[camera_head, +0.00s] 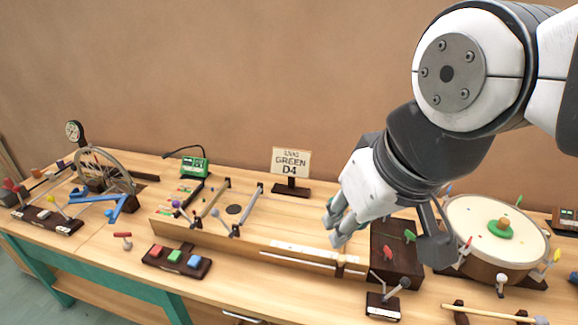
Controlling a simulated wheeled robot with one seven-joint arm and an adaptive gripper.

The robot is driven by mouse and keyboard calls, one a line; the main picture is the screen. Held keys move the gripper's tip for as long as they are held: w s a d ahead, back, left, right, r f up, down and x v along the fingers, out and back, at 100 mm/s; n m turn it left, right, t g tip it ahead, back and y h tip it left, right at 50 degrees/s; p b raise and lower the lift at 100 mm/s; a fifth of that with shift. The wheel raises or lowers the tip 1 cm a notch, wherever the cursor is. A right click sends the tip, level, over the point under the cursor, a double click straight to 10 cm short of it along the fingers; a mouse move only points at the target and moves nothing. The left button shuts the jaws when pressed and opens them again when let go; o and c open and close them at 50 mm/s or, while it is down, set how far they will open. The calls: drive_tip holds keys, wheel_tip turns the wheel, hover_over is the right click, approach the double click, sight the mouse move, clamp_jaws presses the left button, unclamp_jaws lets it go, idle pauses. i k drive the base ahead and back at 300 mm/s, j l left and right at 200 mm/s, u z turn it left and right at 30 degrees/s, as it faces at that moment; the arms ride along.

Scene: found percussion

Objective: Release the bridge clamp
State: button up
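A long wooden string box (215,239) lies across the middle of the bench, with a pale scale strip along its front. A small cream-coloured block (341,262) sits near the right end of that strip; I cannot tell for sure whether it is the bridge clamp. My gripper (334,229) hangs above the right part of the box, pointing down and left. Its two fingers look apart, with nothing visible between them. It appears above and behind the cream block, not touching it. My arm and gripper hide part of the box's right end.
A dark box with red and green levers (393,258) stands close right of my gripper, beside a drum (490,225). A "GREEN D4" sign (290,163) stands behind. A button block (177,261) and a small lever stand (384,304) sit in front. A spoked wheel (104,172) stands left.

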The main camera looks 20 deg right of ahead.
sight(405, 283)
drive_tip(key=z, duration=0.7)
drive_tip(key=k+l+u, duration=0.15)
drive_tip(key=k+l, duration=0.45)
